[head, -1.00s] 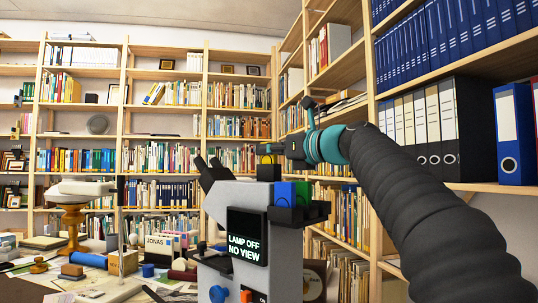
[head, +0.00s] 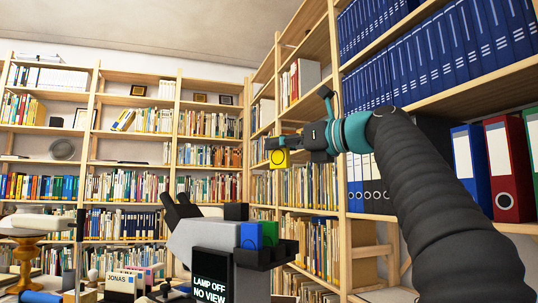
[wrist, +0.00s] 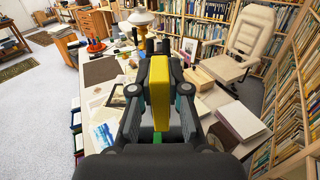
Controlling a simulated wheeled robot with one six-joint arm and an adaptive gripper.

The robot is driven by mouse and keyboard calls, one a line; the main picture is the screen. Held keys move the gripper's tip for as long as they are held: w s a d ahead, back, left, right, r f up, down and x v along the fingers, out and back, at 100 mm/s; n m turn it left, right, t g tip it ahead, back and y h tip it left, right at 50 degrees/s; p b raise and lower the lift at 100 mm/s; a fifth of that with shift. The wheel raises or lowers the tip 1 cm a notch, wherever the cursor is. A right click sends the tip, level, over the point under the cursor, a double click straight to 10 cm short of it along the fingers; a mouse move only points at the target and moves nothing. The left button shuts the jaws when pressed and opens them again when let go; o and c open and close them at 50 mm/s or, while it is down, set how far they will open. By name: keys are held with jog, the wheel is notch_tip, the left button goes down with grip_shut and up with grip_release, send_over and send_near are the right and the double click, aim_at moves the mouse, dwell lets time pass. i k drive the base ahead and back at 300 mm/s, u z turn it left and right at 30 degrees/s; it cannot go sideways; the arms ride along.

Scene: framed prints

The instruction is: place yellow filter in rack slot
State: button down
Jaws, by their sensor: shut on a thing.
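My gripper (head: 285,147) is shut on the yellow filter (head: 278,157). The filter hangs in the air above the rack. In the wrist view the yellow filter (wrist: 160,88) stands between the two fingers of my gripper (wrist: 159,95). The rack (head: 274,258) is a black holder on the right side of a grey microscope (head: 212,240). A blue filter (head: 250,235) and a green filter (head: 269,234) stand in it. A clear gap separates the yellow filter from them. Where an empty slot lies cannot be made out.
The microscope's screen (head: 210,289) reads "LAMP OFF NO VIEW". Its black eyepieces (head: 180,210) rise at the left. A bookshelf (head: 440,97) with binders stands close at the right. In the wrist view a cream chair (wrist: 247,42) stands beyond the cluttered desk.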

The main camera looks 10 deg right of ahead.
aim_at(282, 251)
jog(key=k, duration=1.5)
